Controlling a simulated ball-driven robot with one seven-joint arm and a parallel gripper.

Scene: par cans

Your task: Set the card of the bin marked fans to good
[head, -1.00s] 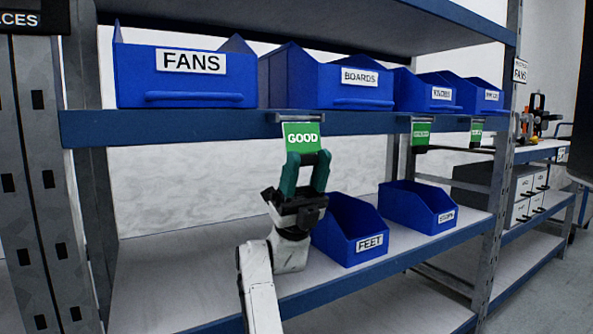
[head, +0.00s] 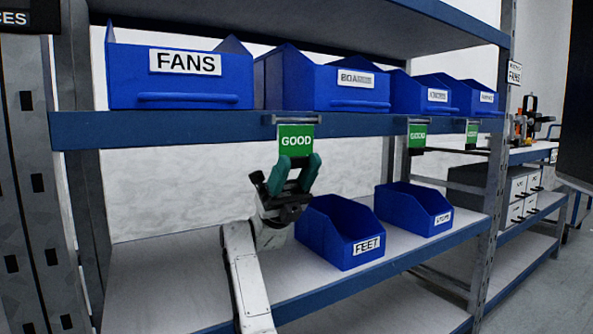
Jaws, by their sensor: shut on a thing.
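The blue bin marked FANS (head: 180,82) stands at the left end of the upper shelf. A green card reading GOOD (head: 296,138) hangs from a metal holder (head: 291,119) on the shelf's front edge, below the left part of the BOARDS bin and right of the FANS bin. My gripper (head: 294,164) comes up from below and is shut on the lower end of this card. The card is upright and close under the holder. No card shows directly below the FANS bin. The fingertips cover the card's lower edge.
The BOARDS bin (head: 338,86) and further blue bins share the upper shelf. Two more green cards (head: 417,134) (head: 471,135) hang to the right. The FEET bin (head: 340,225) and another blue bin (head: 412,208) stand on the lower shelf, whose left part is clear.

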